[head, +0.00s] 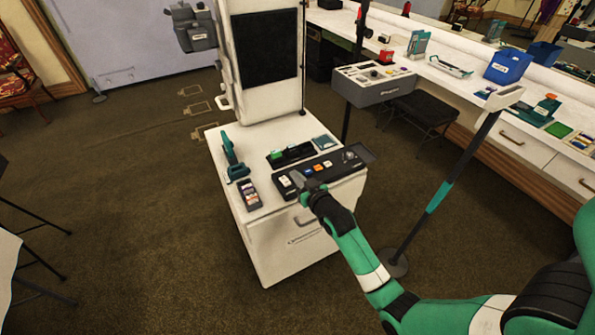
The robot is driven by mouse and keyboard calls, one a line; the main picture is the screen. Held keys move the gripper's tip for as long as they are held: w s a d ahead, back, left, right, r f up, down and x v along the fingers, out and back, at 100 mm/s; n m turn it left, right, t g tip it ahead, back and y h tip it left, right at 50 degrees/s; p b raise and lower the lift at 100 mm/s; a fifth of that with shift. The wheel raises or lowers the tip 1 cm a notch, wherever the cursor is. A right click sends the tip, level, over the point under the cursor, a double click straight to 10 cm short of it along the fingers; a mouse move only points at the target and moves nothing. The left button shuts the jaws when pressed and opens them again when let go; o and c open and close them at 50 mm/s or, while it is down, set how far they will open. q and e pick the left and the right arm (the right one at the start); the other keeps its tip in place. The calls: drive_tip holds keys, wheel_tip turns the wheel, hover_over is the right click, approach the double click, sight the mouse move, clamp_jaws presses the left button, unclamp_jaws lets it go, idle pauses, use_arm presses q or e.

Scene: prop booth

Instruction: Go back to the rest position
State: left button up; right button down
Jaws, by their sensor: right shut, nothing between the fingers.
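My right gripper (300,181) is shut and empty. It is over the left part of a black button panel (327,170) on the white cabinet; I cannot tell if it touches the panel. The panel has several coloured buttons and a knob at its right end. My right arm reaches in from the lower right. My left gripper is not in view.
The white cabinet (262,240) also bears a teal tool (232,160), a dark handheld device (250,195) and a black tray (291,154). A thin stand (440,196) rises right of my arm. A long counter (460,62) lines the right.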

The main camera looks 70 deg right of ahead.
drive_tip(key=shift+s+a, duration=0.2)
drive_tip(key=shift+s, duration=0.1)
idle(0.4)
